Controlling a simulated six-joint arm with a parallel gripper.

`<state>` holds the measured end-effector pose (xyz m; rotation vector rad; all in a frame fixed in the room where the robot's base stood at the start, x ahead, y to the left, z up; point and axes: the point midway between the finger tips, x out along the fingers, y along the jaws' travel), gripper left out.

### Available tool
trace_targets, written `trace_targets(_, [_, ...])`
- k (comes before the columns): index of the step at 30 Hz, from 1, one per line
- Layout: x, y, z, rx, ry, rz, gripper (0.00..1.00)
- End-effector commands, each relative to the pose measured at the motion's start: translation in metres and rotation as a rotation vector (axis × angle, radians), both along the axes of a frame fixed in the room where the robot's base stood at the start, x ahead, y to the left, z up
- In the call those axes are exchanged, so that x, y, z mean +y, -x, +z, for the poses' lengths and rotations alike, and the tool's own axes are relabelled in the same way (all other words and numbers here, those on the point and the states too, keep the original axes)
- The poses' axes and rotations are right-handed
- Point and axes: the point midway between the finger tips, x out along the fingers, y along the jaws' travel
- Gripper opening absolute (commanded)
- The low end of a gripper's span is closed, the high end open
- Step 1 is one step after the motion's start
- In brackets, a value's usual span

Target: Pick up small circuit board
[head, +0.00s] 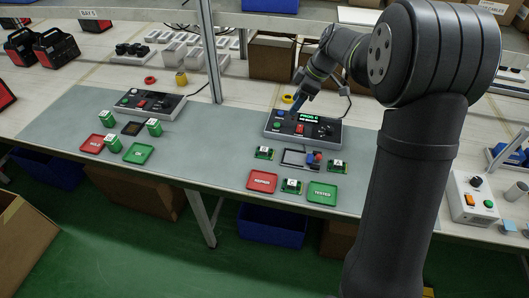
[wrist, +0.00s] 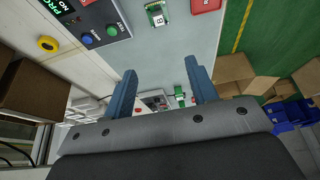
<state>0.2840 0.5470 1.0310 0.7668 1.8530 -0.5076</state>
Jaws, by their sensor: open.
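Three small green circuit boards with white letter labels lie on the right half of the grey mat in the head view: the left one (head: 264,153), the front one (head: 291,186) and the right one, marked A (head: 338,166). In the wrist view a board marked B (wrist: 155,15) lies at the top, beyond my fingertips. My gripper (head: 297,106) is above the left part of the right control box, behind the boards. In the wrist view my gripper (wrist: 160,68) is open, with bare mat between its blue fingers. It touches no board.
The right control box (head: 302,130) stands behind a dark fixture (head: 299,159). A red tray (head: 262,183) and a green tray (head: 322,194) lie in front. Another control box (head: 150,104) and several green pieces (head: 153,127) occupy the left. Mat between the stations is clear.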

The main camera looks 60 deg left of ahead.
Motion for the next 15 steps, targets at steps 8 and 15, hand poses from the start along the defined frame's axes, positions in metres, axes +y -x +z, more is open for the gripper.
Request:
trace_targets(8, [0.004, 0.041, -0.036, -0.299, 0.016, 0.422, 0.53])
trace_targets(15, [0.016, 0.095, -0.064, -0.708, 0.010, 1.138, 0.53])
